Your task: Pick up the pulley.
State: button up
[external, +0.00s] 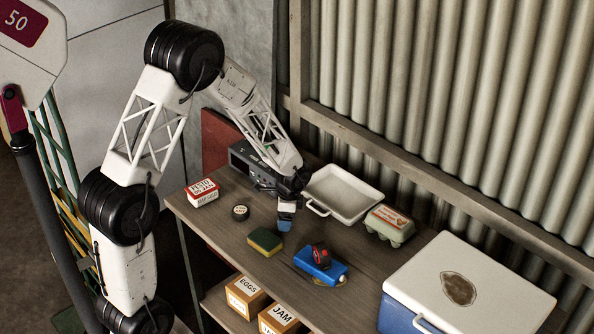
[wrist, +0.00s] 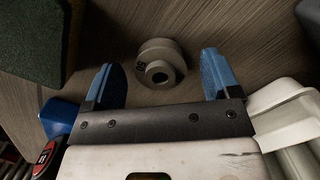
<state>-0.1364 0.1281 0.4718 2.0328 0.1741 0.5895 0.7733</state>
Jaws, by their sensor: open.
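The pulley (wrist: 162,63) is a grey, stepped round piece with a dark hole in its middle. In the wrist view it lies on the wooden bench top, beyond my gripper and roughly centred between the fingers. My gripper (wrist: 165,82) is open, with a blue finger on each side and nothing held. In the external view my gripper (external: 286,224) points down over the middle of the bench.
A green and yellow sponge (external: 265,241) and a blue box (external: 320,267) with a red-black tape measure (external: 321,255) lie near the front. A white tray (external: 344,194) and an egg carton (external: 389,226) stand behind.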

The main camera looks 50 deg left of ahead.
jog(key=shift+f, duration=0.15)
dwell(0.4)
jog(key=c, duration=1.1)
